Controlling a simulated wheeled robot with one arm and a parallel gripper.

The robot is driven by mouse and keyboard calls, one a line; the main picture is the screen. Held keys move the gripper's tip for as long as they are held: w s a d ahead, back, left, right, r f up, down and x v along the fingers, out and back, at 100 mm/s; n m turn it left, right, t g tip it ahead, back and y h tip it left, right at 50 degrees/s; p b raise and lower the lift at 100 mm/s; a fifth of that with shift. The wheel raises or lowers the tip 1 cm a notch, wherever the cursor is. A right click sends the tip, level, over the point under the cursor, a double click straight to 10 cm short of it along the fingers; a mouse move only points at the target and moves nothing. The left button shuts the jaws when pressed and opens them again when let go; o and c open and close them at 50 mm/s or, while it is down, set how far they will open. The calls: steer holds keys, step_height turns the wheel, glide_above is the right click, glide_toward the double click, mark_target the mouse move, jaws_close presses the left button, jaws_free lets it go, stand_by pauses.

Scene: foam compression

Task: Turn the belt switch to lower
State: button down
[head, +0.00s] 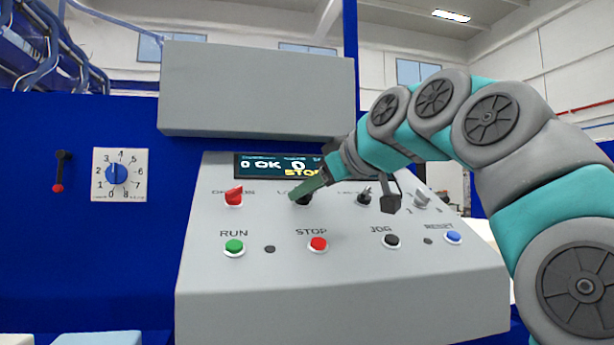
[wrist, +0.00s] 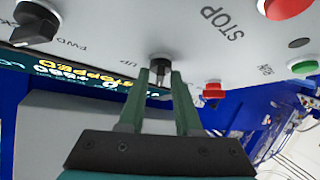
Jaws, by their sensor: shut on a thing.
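The belt switch (head: 304,202) is a small dark knob in the upper row of the sloped grey control panel, second from the left. In the wrist view the knob (wrist: 160,63) sits between the green fingertips, with the word "UP" printed beside it. My gripper (head: 306,190) reaches in from the right and is shut on this knob; the fingers also show in the wrist view (wrist: 158,78). The fingers hide most of the knob and part of its label in the head view, so its exact pointing direction is unclear.
A red switch (head: 234,197) is left of it, and a black switch (head: 364,195) and a grey switch (head: 422,201) are right. Below are the green RUN (head: 234,246), red STOP (head: 318,243), black JOG (head: 391,241) and blue RESET (head: 453,237) buttons. A display (head: 262,165) is above.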

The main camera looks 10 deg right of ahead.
steer(key=shift+n+g+y+p, duration=0.3)
steer(key=shift+n+y+p, duration=0.2)
steer(key=shift+n, duration=0.3)
steer(key=shift+f, duration=0.1)
steer(key=c, duration=0.9)
jaws_free()
steer(key=shift+s+d, duration=0.1)
steer(key=shift+d, duration=0.05)
steer(key=v, duration=0.7)
steer(key=shift+s+d, duration=0.15)
steer(key=shift+s, duration=0.05)
